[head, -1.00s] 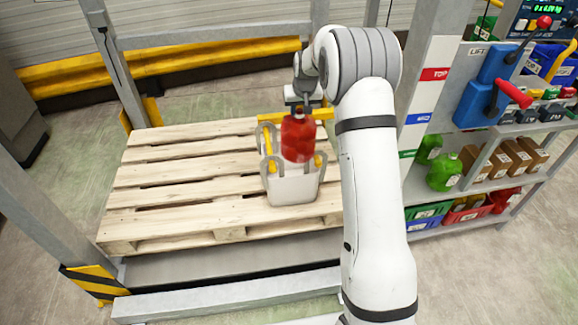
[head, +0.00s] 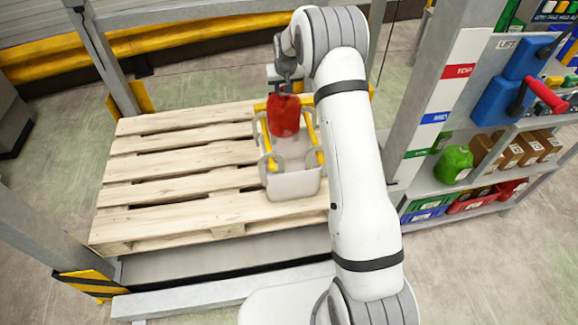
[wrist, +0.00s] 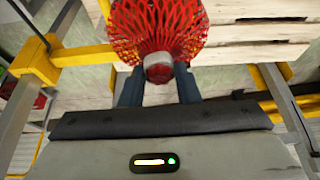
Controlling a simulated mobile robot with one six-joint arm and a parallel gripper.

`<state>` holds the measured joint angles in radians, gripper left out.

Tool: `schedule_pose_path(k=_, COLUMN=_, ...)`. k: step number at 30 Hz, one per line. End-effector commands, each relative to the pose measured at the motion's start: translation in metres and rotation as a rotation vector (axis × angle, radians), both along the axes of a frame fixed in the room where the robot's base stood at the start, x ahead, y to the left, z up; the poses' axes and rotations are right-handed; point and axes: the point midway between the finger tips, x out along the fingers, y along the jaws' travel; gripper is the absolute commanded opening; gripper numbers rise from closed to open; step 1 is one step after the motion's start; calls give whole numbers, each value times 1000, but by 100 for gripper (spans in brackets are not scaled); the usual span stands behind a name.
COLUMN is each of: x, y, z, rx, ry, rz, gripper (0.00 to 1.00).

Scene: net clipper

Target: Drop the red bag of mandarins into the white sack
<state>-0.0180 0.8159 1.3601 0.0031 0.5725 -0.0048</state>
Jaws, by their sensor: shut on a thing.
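The red net bag of mandarins (head: 284,117) hangs from my gripper (head: 285,88) over the back part of the white sack. In the wrist view the two dark fingers of my gripper (wrist: 158,88) are closed on the top end of the red bag (wrist: 160,30). The white sack (head: 292,184) stands open on the wooden pallet, with grey loop handles and yellow bars around its mouth. The bag's lower end overlaps the sack's mouth in the head view; I cannot tell whether it is inside or above the rim.
The wooden pallet (head: 165,180) is bare to the left of the sack. A grey post with coloured labels (head: 440,110) and a shelf with a green bag (head: 454,164), brown boxes and bins stand at the right. A yellow rail (head: 190,30) runs behind.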

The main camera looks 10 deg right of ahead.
Motion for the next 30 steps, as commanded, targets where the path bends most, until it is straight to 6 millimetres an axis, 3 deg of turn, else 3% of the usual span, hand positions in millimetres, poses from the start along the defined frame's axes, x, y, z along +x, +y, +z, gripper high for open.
schedule_pose_path(k=12, x=0, y=-10, z=-45, rx=0, ry=-2, rz=-15, gripper=0)
schedule_pose_path(k=24, x=1, y=-12, z=-52, rx=0, ry=-3, rz=-16, gripper=0)
schedule_pose_path(k=25, x=1, y=-12, z=-52, rx=0, ry=-3, rz=-16, gripper=32)
schedule_pose_path(k=30, x=0, y=-12, z=-52, rx=0, ry=-2, rz=-17, gripper=45)
